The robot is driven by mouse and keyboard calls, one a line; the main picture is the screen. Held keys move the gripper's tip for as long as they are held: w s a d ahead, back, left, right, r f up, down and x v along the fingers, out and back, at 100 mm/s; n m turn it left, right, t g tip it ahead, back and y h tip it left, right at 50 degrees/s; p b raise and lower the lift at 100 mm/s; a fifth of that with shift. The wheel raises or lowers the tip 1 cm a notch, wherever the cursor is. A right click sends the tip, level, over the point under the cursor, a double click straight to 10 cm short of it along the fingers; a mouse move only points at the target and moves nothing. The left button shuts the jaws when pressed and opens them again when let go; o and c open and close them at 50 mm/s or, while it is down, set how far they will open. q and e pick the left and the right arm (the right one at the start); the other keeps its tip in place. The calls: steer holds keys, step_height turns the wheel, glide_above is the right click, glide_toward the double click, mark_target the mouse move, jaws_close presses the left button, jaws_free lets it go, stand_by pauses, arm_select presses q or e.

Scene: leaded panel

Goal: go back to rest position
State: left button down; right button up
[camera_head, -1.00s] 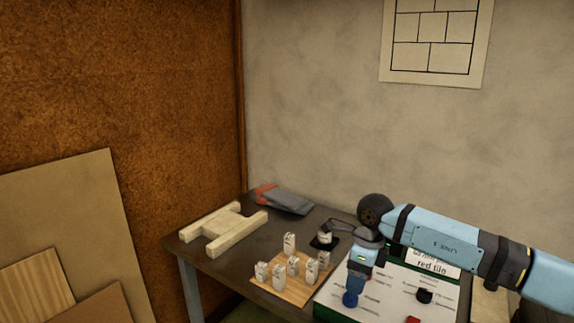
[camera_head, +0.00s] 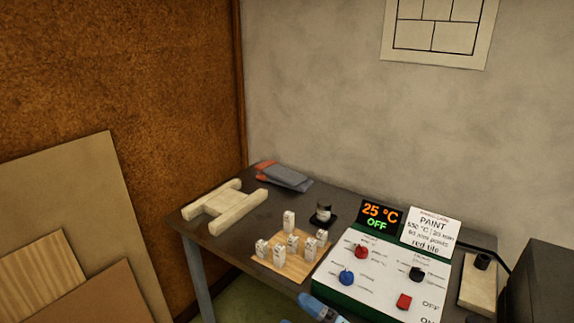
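Only a small light-blue piece of my arm shows at the bottom edge of the head view, in front of the control box (camera_head: 335,284). Neither of my grippers can be seen. The control box has a white face with a red knob, a blue knob (camera_head: 347,278), a black knob and a red switch (camera_head: 403,301). Its display (camera_head: 380,216) reads 25 °C and OFF. A paint card (camera_head: 428,232) naming a red tile stands beside the display.
The dark table (camera_head: 219,247) holds a wooden frame (camera_head: 226,212), a board (camera_head: 284,265) with several small white pieces, a small jar (camera_head: 323,211) on a dark pad and folded grey-red cloths (camera_head: 284,177). A dark box (camera_head: 540,285) stands at right. Panels (camera_head: 75,190) lean at left.

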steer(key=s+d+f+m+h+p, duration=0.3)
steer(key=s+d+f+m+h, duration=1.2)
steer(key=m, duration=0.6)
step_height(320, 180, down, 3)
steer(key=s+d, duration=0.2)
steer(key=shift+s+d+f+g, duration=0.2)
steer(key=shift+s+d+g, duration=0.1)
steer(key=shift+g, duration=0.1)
